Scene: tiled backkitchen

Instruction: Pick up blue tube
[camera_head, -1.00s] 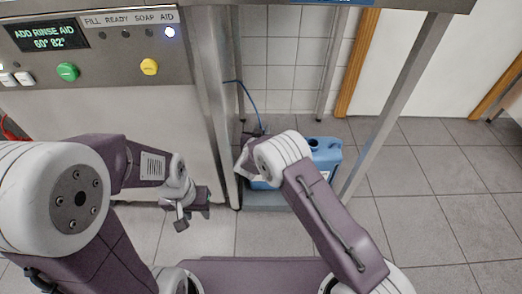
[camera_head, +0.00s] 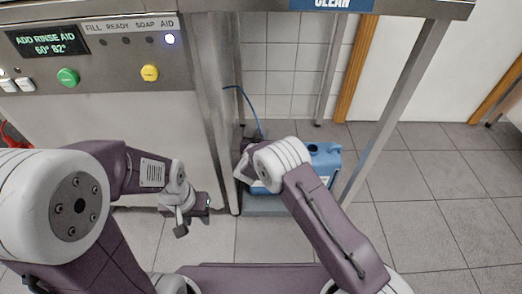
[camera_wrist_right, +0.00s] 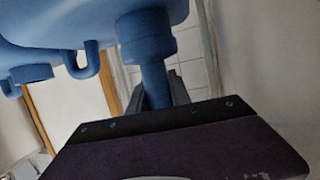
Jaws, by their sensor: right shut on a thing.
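The blue tube (camera_head: 252,108) runs as a thin curve from the machine's side down toward the blue canisters. In the right wrist view a thick blue tube piece (camera_wrist_right: 153,78) comes down from a blue cap into my right gripper (camera_wrist_right: 158,92). The dark fingers stand on either side of it and are shut on it. In the head view the right gripper's fingertips are mostly hidden behind my wrist. My left gripper (camera_head: 194,218) hangs empty before the machine's front, its fingers apart.
A blue canister (camera_head: 325,158) stands on a low grey shelf (camera_head: 262,206) under the table, close to my right wrist. A metal table leg (camera_head: 398,108) rises at the right. The machine (camera_head: 110,120) fills the left. Tiled floor at the right is clear.

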